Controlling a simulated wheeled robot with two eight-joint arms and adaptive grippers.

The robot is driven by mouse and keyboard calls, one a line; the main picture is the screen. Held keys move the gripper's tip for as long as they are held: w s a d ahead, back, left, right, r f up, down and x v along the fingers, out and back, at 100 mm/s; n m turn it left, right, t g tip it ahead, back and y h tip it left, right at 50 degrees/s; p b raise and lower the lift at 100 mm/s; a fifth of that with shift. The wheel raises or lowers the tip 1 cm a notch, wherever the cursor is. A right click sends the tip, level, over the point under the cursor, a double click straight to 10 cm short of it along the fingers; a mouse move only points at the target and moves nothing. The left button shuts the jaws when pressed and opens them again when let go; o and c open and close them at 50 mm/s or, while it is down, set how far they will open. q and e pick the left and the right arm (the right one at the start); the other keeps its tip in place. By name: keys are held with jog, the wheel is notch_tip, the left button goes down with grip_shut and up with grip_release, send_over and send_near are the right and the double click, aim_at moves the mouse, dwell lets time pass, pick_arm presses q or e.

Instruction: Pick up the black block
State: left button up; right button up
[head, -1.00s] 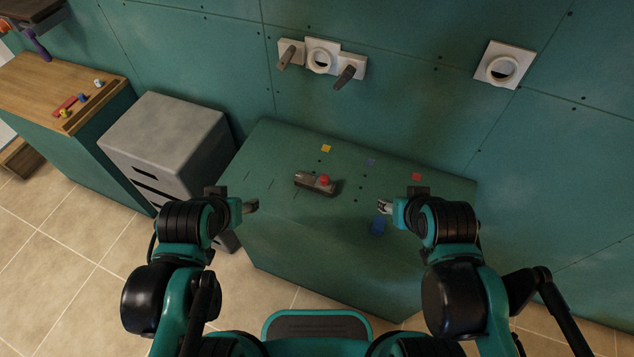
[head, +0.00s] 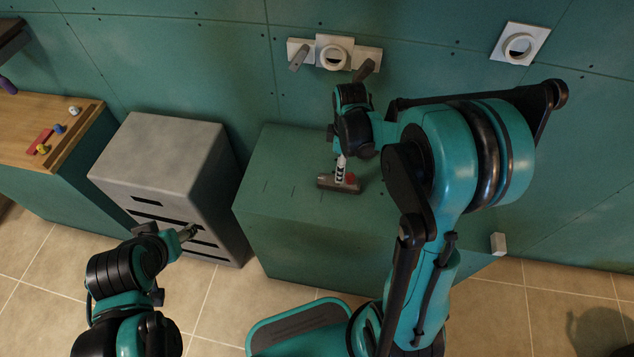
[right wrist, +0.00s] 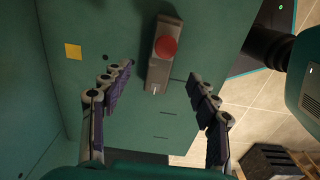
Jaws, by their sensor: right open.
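The black block is a dark grey-black box with a round red button on top. In the head view the block (head: 325,184) lies on the green table, partly covered by my right gripper (head: 341,168). In the right wrist view the block (right wrist: 157,75) lies ahead of and between the spread fingertips of my right gripper (right wrist: 159,78), which is open and empty. I cannot tell how far above the block the fingertips are. My left gripper (head: 188,233) hangs in front of the grey cabinet, away from the table; its jaws are too small to read.
The green table (head: 275,215) is bare left of the block. A yellow square (right wrist: 73,51) lies on it. A grey drawer cabinet (head: 170,150) stands left of the table. Wall fittings (head: 335,53) hang behind, and a wooden-topped bench (head: 75,115) is at far left.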

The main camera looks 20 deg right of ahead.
jog(key=shift+w+f, duration=0.1)
jog(key=shift+f, duration=0.35)
notch_tip(320, 180, down, 2)
jog(key=shift+b, duration=0.55)
jog(key=f+b, duration=0.2)
jog(key=f, duration=0.3)
jog(key=shift+a+f+b, duration=0.2)
jog(key=shift+b, duration=0.15)
jog(key=shift+r, duration=0.1)
jog(key=c, duration=1.4)
